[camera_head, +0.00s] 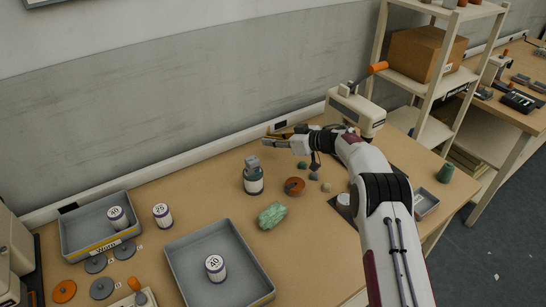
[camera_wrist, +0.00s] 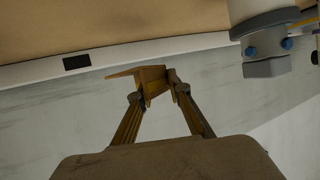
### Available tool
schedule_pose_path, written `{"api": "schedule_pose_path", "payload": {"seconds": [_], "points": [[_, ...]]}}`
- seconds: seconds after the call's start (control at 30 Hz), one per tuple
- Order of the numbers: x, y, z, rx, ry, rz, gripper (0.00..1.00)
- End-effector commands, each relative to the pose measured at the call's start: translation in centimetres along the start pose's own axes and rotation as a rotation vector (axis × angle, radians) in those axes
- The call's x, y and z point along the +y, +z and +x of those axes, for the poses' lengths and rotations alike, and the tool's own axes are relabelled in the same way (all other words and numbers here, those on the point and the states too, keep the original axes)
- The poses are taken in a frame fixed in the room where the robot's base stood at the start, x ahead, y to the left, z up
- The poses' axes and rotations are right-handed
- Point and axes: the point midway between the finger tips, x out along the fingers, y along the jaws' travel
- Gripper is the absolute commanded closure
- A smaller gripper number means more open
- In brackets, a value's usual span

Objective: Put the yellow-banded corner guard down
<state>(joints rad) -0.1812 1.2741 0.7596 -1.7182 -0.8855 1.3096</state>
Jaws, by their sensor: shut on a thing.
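My gripper (camera_head: 277,139) is at the back of the bench, close to the wall, with its fingers pointing left. In the wrist view my gripper (camera_wrist: 155,87) is shut on an angled, brownish-yellow corner guard (camera_wrist: 152,76). The guard sits between the two fingertips, and one flat flange sticks out to the left. A separate yellow band cannot be made out. In the head view the corner guard (camera_head: 273,130) is small and partly hidden by the fingers. It appears to be held above the bench, but I cannot tell the exact height.
A cream machine (camera_head: 356,110) stands right of the gripper. Grey trays (camera_head: 180,262) are at front left.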

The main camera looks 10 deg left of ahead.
Motion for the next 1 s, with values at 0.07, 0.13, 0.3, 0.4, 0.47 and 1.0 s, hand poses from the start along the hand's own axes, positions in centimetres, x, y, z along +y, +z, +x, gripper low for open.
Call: {"api": "schedule_pose_path", "payload": {"seconds": [0.07, 0.13, 0.3, 0.4, 0.47, 1.0], "points": [[0.0, 1.2, 0.5, -0.001, 0.000, 0.003, 0.94], [0.0, 2.0, 0.8, -0.001, 0.000, 0.002, 0.94], [0.1, 3.0, 1.3, 0.000, 0.001, 0.000, 0.94], [0.1, 3.1, 1.3, 0.001, 0.001, 0.000, 0.94], [0.1, 3.1, 1.3, 0.001, 0.001, 0.000, 0.94], [0.1, 5.7, 2.4, -0.001, 0.000, 0.001, 0.94]]}}
